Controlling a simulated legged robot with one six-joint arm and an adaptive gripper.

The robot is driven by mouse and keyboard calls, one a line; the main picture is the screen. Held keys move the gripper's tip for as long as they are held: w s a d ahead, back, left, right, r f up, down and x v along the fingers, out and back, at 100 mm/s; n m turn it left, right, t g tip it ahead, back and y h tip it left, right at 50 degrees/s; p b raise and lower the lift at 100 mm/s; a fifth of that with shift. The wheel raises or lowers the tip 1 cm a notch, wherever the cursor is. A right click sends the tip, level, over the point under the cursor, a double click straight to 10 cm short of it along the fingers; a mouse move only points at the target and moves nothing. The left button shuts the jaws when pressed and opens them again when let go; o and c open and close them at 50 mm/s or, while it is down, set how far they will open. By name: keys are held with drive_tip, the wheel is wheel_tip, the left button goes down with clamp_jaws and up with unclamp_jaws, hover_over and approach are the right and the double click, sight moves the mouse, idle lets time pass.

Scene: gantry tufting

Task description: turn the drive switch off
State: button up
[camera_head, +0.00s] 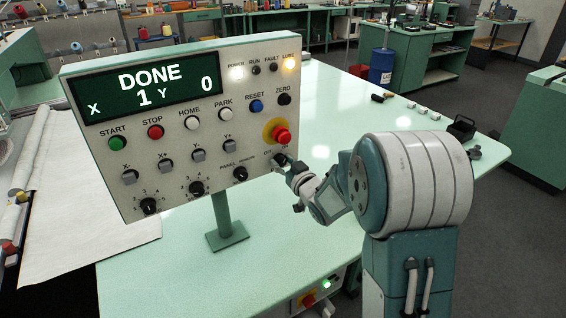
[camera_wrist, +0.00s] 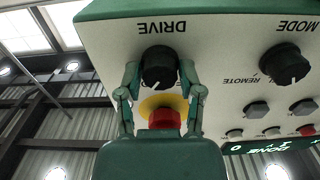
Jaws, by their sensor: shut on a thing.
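The control panel (camera_head: 185,125) stands on a post, and its screen reads "DONE X 1 Y 0". The drive switch (camera_wrist: 159,67) is a black round knob under the label DRIVE, which appears upside down in the wrist view. My gripper (camera_wrist: 160,75) is shut on this knob, one finger on each side. In the head view my gripper (camera_head: 282,164) is at the panel's lower right, covering most of the knob. "OFF" shows beside it; the knob's pointer direction cannot be told.
A red emergency button (camera_head: 281,135) on a yellow ring sits just above the drive switch; it is close to my gripper in the wrist view (camera_wrist: 164,117). The mode knob (camera_head: 240,174) is to the left. The POWER lamp (camera_head: 237,72) and LUBE lamp (camera_head: 289,64) are lit.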

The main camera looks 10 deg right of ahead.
drive_tip(key=n, duration=0.3)
drive_tip(key=shift+n, duration=0.3)
drive_tip(key=n, duration=0.3)
drive_tip(key=shift+a+n, duration=0.1)
drive_tip(key=shift+n, duration=0.3)
drive_tip(key=n, duration=0.4)
drive_tip(key=shift+f, duration=0.1)
drive_tip(key=shift+a+n, duration=0.1)
drive_tip(key=shift+n, duration=1.1)
drive_tip(key=shift+f, duration=0.1)
drive_tip(key=o, duration=1.1)
drive_tip(key=shift+o, duration=0.2)
drive_tip(key=shift+a, duration=0.1)
